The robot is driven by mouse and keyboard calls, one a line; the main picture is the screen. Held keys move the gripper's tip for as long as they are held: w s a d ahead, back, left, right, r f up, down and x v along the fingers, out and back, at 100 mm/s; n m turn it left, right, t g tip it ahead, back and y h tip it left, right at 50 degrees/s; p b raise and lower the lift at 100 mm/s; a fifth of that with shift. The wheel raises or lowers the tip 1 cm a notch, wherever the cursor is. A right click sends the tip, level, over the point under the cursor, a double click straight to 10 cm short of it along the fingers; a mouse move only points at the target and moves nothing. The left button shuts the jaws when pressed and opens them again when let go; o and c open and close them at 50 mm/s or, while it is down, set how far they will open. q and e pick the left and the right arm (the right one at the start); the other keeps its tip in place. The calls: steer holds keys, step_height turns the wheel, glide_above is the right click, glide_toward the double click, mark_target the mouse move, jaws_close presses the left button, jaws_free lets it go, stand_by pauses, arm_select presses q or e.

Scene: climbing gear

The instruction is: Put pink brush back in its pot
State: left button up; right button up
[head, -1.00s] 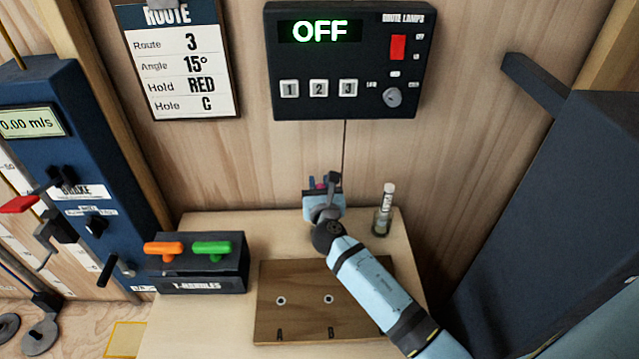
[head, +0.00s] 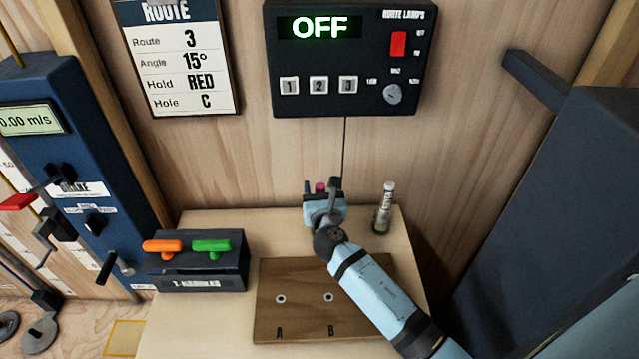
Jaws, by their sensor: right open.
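A small pink piece (head: 320,187), which looks like part of the pink brush, shows just beyond my right gripper at the back of the wooden table. My right gripper (head: 321,190) is open, with its dark fingers on either side of the pink piece in this view. I cannot tell whether they touch it. The gripper body and wrist hide whatever is below, and no pot can be made out there. My left gripper is out of view.
A small capped bottle (head: 384,208) stands close to the right of the gripper. A wooden board (head: 305,315) with holes A and B lies in front. A T-handles box (head: 200,273) stands at left. A lamp panel (head: 345,60) hangs on the wall.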

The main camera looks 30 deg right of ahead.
steer(key=b+v, duration=0.1)
steer(key=v, duration=1.1)
steer(key=shift+b, duration=0.3)
